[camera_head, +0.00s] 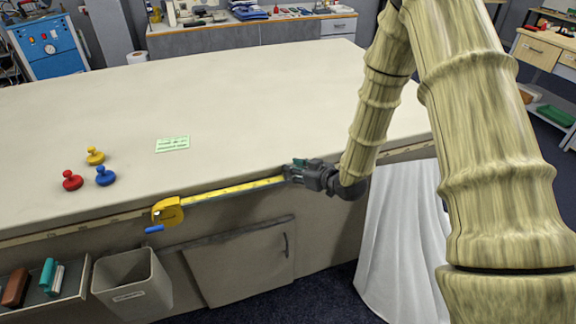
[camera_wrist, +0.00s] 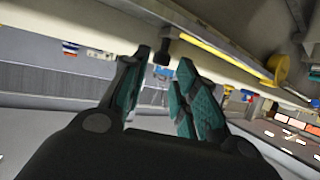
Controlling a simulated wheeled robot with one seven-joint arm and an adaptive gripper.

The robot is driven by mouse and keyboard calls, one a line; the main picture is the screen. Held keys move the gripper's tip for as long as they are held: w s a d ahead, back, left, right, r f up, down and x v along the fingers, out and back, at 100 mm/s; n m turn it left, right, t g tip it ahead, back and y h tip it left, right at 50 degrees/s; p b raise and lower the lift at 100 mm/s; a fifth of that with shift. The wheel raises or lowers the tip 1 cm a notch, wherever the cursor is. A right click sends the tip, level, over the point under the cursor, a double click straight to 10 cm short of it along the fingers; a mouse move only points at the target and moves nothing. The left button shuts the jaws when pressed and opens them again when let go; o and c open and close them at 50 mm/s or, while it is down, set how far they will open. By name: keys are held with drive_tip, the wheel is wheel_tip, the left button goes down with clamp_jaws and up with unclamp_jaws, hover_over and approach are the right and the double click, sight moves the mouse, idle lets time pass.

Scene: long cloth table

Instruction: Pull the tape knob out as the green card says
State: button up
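The yellow tape measure case (camera_head: 167,211) is at the table's front edge, with a small blue piece (camera_head: 154,229) below it. Its yellow tape (camera_head: 233,190) runs out to the right along the edge to my gripper (camera_head: 297,173). In the wrist view, the dark tape knob (camera_wrist: 162,52) shows between the fingertips of my gripper (camera_wrist: 164,62). The fingers stand apart, with visible space beside the knob; I cannot tell if either touches it. The case also shows there (camera_wrist: 278,68). The green card (camera_head: 172,144) lies flat on the table; its writing is too small to read.
Yellow (camera_head: 95,156), red (camera_head: 73,180) and blue (camera_head: 105,176) knobbed pieces stand on the table at left. A ruled strip (camera_head: 85,224) runs along the front edge. A grey bin (camera_head: 133,287) and a tray (camera_head: 72,290) sit below. The table's middle is clear.

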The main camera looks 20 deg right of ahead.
drive_tip(key=shift+p+x, duration=0.35)
drive_tip(key=shift+x, duration=1.65)
clamp_jaws()
